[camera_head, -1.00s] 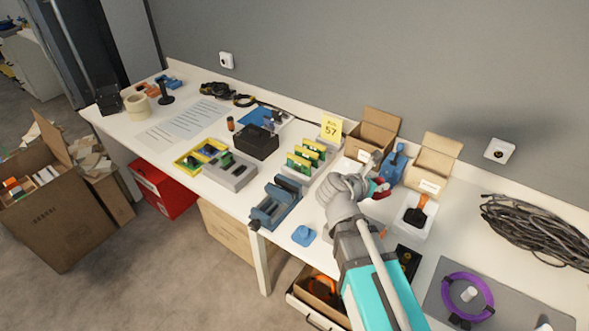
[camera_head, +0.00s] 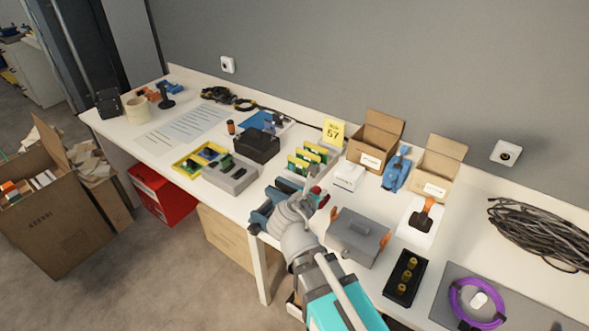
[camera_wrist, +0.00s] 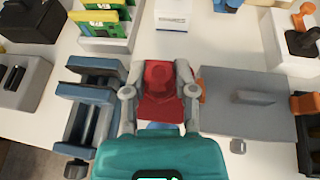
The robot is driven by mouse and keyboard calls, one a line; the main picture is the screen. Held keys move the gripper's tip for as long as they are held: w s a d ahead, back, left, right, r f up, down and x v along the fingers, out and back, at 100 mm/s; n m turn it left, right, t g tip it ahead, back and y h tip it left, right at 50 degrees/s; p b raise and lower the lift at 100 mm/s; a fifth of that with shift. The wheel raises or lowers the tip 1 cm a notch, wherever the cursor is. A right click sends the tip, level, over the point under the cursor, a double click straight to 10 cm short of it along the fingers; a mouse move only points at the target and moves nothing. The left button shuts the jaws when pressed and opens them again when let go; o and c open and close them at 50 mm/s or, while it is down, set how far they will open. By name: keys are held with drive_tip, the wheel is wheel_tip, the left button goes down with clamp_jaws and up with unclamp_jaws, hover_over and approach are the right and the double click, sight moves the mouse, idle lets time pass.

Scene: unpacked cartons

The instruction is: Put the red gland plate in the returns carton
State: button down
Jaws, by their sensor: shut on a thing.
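My gripper (camera_wrist: 160,98) is shut on the red gland plate (camera_wrist: 160,80), with one finger on each side of it in the wrist view. In the head view my gripper (camera_head: 312,196) is over the bench, right of the blue vise (camera_head: 270,205), and only a bit of red shows past it. Two small open cardboard cartons with white labels stand at the back, a left one (camera_head: 382,128) and a right one (camera_head: 446,152). Their labels are too small to read, so I cannot tell which is the returns carton.
A grey box (camera_head: 352,244) with orange latches lies right of my gripper. Green boards in a rack (camera_head: 312,153), a white box (camera_head: 348,172) and a blue tool (camera_head: 397,168) stand towards the back. A big carton (camera_head: 58,220) is on the floor at left.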

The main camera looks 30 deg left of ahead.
drive_tip(key=f+b+x, duration=0.1)
drive_tip(key=b+x, duration=0.2)
drive_tip(key=x, duration=0.2)
drive_tip(key=f+b+x, duration=0.1)
drive_tip(key=b+x, duration=0.2)
drive_tip(key=x, duration=0.2)
drive_tip(key=s+f+b+x, duration=0.1)
drive_tip(key=b+x, duration=0.2)
drive_tip(key=x, duration=0.2)
drive_tip(key=shift+w+a+f, duration=0.1)
drive_tip(key=shift+w+a, duration=0.05)
drive_tip(key=shift+w, duration=0.05)
drive_tip(key=shift+w+f+b, duration=0.45)
drive_tip(key=shift+f+b, duration=1.6)
drive_tip(key=shift+f, duration=0.15)
drive_tip(key=shift+c, duration=2.1)
unclamp_jaws()
